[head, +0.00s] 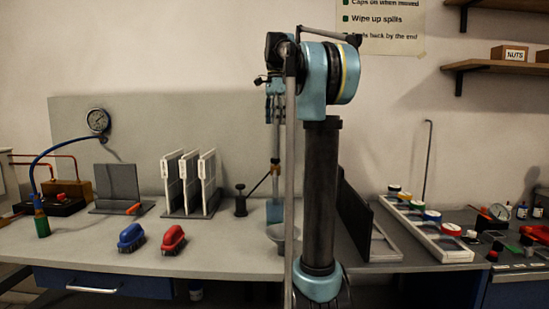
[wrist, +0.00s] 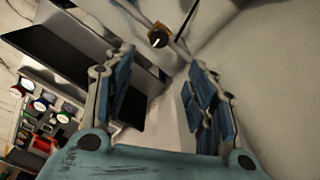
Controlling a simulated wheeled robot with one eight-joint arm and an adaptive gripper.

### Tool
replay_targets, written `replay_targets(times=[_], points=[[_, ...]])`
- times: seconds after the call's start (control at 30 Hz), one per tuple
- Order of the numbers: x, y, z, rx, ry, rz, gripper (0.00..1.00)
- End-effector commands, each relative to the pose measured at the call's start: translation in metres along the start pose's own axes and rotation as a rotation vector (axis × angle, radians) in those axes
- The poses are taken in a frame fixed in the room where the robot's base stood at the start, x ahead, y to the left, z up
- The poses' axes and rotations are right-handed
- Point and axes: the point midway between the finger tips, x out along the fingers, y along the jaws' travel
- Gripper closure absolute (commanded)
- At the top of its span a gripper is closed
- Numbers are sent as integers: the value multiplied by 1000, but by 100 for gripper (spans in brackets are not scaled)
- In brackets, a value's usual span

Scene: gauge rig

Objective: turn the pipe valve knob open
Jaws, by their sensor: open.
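The valve knob (wrist: 158,38) is a round dark knob with a white line on its face. It sits against a small orange-brown body on a thin pipe, in the upper middle of the wrist view. My gripper (wrist: 161,68) is open and empty. The knob appears beyond the fingertips, between their lines, and not touching them. In the head view my arm stands in the middle and covers much of the space behind it. A small orange-brown piece (head: 276,168) shows beside the arm there; I cannot tell if it belongs to the valve.
A tray with coloured lids (head: 450,246) lies at the right.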

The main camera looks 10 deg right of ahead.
Motion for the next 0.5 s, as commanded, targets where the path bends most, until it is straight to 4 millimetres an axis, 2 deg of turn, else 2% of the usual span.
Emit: replay_targets(times=[0.5], points=[[91,0,0,-1,0,0,49]])
